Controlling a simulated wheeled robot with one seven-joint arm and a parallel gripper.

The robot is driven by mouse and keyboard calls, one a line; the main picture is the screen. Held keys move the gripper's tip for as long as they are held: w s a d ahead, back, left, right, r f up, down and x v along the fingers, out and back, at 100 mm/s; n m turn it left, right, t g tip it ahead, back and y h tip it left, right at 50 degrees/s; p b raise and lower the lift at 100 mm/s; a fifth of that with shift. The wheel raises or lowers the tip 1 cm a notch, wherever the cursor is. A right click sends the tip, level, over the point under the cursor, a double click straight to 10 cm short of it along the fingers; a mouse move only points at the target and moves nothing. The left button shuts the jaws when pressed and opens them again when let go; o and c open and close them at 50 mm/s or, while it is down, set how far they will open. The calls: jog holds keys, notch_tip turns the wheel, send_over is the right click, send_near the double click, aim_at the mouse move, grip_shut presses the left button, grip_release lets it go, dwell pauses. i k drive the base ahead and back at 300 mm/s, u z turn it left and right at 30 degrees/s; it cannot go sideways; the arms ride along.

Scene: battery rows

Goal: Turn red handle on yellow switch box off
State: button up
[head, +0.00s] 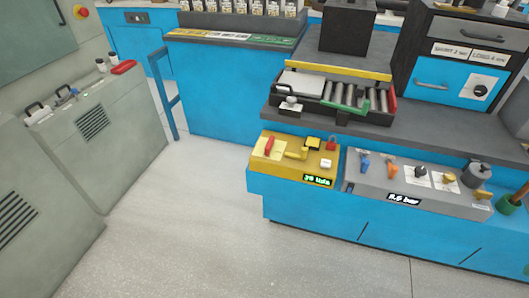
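The yellow switch box (285,172) sits at the left front corner of the blue bench, right of the frame's middle. A red handle (269,146) stands on a pale plate at the left of its top; its small markings are too small to read, so I cannot tell on from off. A yellow lever (298,153) lies to its right. A small red part (331,142) is at the box's back right, and a pale block (325,163) is at the front right. A lit green display (318,180) is on its front. My gripper is not in view.
A grey panel (400,185) with several coloured valves stands right of the box. Behind is a roller tray (345,97) with a green handle (360,105). Grey cabinets (95,140) stand at left. The pale floor (180,230) before the bench is clear.

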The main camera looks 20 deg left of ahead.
aim_at(269, 147)
jog(key=u, duration=0.25)
jog(key=i, duration=0.85)
jog(key=u, duration=0.4)
